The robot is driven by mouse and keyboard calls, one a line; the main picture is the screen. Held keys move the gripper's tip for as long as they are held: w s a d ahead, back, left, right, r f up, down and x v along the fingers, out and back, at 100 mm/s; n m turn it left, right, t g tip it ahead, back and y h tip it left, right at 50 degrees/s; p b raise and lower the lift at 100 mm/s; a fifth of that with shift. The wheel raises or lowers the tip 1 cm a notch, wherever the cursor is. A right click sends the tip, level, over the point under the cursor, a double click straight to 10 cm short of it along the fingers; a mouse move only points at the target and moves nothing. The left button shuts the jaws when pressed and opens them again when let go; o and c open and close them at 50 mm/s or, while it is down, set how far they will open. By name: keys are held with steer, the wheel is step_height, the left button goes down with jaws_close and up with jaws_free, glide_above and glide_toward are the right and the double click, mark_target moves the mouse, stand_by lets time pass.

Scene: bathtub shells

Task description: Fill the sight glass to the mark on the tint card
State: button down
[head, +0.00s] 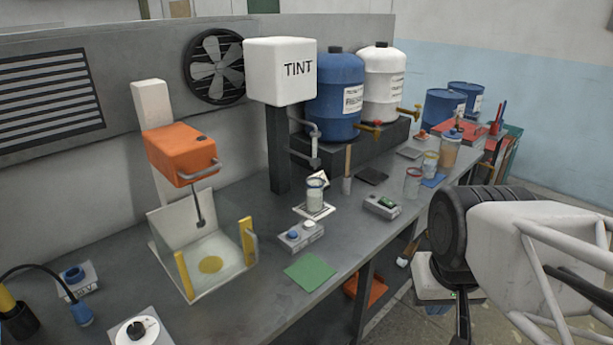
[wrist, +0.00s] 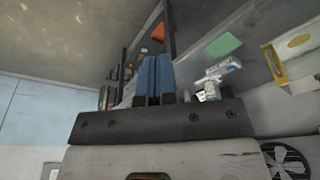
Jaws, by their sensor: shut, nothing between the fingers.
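A white box marked TINT (head: 281,72) stands on a dark post, with a small grey pipe and tap (head: 314,145) on its right side. Below the tap, a clear glass (head: 315,196) with pale contents stands on a white sheet (head: 303,211). A small pale card (head: 321,177) shows behind the glass. I cannot tell for sure which is the sight glass or the tint card, and no mark is readable. My gripper's blue fingers (wrist: 155,66) are together and empty in the wrist view, apart from the glass. In the head view, my arm is at the right.
A box with a blue and a white button (head: 300,236) lies before the glass, near a green mat (head: 310,272). An orange-headed machine (head: 183,152) stands left. Drums with taps (head: 334,97), jars (head: 413,184) and a small device (head: 382,206) are behind and right.

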steer(key=w+a+n+h, duration=0.15)
steer(key=w+n, duration=0.35)
steer(key=w, duration=0.7)
steer(key=n+t+h, duration=0.4)
steer(key=n+t, duration=0.1)
steer(key=n, duration=0.9)
glide_above(294, 234)
step_height(294, 234, down, 10)
steer(key=shift+f, duration=0.15)
steer(key=shift+f, duration=4.25)
steer(key=shift+f, duration=0.15)
steer(key=shift+f, duration=0.25)
